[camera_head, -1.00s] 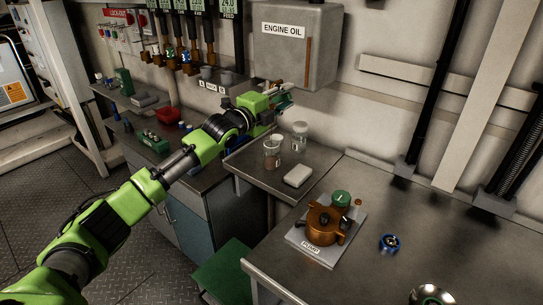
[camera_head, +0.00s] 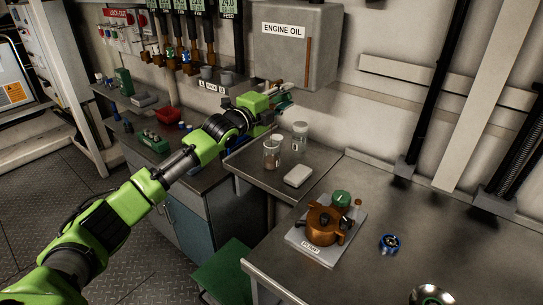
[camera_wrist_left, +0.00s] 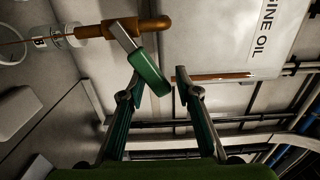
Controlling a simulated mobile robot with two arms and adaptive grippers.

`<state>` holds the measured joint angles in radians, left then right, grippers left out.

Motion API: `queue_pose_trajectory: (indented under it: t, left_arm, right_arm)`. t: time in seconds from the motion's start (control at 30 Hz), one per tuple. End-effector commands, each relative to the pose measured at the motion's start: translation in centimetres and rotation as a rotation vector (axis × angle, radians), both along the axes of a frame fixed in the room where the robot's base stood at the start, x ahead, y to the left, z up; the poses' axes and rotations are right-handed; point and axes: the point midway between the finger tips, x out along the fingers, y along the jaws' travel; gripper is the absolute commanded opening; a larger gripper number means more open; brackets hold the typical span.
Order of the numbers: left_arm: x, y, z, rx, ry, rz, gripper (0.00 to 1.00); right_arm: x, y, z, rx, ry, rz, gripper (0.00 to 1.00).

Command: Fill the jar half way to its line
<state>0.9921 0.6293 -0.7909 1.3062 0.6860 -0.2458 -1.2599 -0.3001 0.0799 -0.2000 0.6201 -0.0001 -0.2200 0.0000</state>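My left gripper (camera_head: 284,92) is at the wall tank marked ENGINE OIL (camera_head: 283,48). In the left wrist view its two fingers (camera_wrist_left: 160,92) are apart. A green lever handle (camera_wrist_left: 150,72) on the brown tap (camera_wrist_left: 135,27) lies between and just beyond the fingertips; contact is unclear. A thin brown line runs from the tap toward a clear jar with a label (camera_wrist_left: 62,42). The oil level in it cannot be read. The head view shows two clear jars on the metal shelf, one in front (camera_head: 271,153) and one behind (camera_head: 299,136). My right gripper is out of view.
A white block (camera_head: 298,175) lies in front of the jars. An orange pump (camera_head: 323,222) stands on a pale plate to the right, with a blue round part (camera_head: 389,244) beside it. The right worktop (camera_head: 450,225) is largely clear. A red bowl (camera_head: 168,116) stands at the left.

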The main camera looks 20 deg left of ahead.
Motion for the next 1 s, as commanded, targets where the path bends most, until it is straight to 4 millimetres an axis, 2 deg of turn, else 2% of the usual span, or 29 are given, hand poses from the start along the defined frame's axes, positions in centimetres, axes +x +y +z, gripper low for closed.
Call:
queue_pose_trajectory:
  t: [0.47, 1.0]
  left_arm:
    - [0.0, 0.0, -0.2, 0.0, 0.0, 0.0, 0.31]
    - [0.0, 0.0, -4.4, 0.0, 0.002, 0.0, 0.31]
  right_arm:
    - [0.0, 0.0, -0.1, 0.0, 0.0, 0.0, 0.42]
    - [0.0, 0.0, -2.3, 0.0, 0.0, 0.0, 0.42]
